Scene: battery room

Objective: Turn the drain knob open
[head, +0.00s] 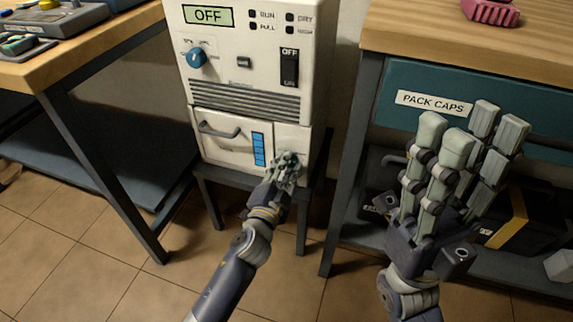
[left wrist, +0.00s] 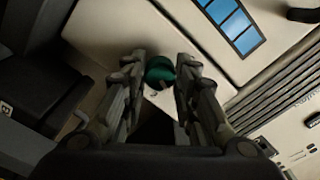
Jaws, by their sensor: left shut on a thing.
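The drain knob (left wrist: 160,70) is a small teal knob on the lower front of a white machine (head: 300,136). In the left wrist view it sits between the fingertips of my left gripper (left wrist: 162,76), which is shut on it. In the head view my left gripper (head: 287,168) covers most of the knob at the machine's lower right. My right gripper (head: 462,130) is raised in front of the right-hand bench, its fingers spread apart and empty. The machine's display (head: 208,16) reads OFF.
A drawer with a handle (head: 219,130) and a blue level window (head: 258,149) are left of the knob. A blue dial (head: 197,57) and a black switch (head: 289,68) are above. A wooden bench (head: 440,38) with a PACK CAPS drawer stands right. Another bench (head: 90,50) stands left.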

